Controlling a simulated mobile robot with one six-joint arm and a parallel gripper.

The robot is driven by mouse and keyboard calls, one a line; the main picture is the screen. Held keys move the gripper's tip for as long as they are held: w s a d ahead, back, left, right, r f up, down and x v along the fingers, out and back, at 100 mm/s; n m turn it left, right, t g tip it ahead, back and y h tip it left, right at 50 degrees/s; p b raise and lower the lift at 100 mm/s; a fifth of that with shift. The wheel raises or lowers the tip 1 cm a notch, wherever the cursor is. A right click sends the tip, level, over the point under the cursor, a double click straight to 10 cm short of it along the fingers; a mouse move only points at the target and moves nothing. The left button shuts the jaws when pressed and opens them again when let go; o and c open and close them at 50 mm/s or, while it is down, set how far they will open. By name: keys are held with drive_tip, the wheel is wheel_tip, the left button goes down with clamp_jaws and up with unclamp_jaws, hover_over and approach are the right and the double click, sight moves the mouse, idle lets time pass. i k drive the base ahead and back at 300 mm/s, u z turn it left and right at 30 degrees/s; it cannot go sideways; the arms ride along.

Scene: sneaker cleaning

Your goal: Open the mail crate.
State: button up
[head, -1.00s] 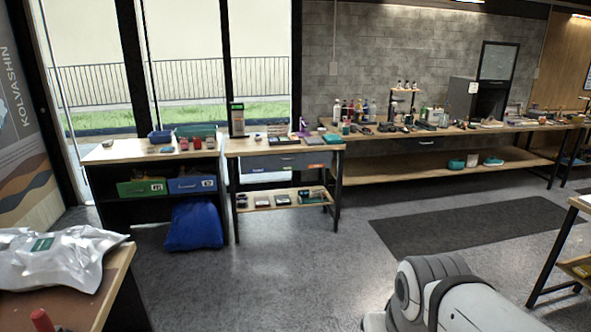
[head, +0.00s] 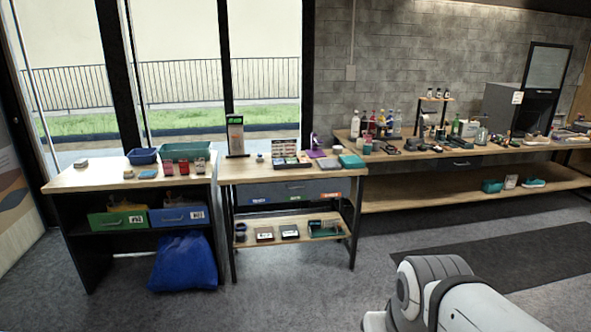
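I cannot tell for certain which thing is the mail crate. A green bin (head: 119,220) and a blue bin (head: 180,216), each with a white label and a handle on its front, sit side by side on the shelf under the left counter. Their tops are in the shadow of the counter, and some contents show dimly above their rims. A smaller blue tub (head: 142,156) and a teal tub (head: 190,151) stand on that counter. My gripper is not in view; only a white and grey part of my arm shows at the lower right, well apart from the bins.
A blue bag (head: 184,262) lies on the floor under the bins. A narrow table (head: 240,175) with a drawer stands right of the counter, then a long workbench (head: 400,200) crowded with bottles. The grey floor in front is clear, with a dark mat (head: 480,262) at right.

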sight(305, 190)
drive_tip(key=i, duration=2.4)
drive_tip(key=u, duration=0.3)
drive_tip(key=i, duration=1)
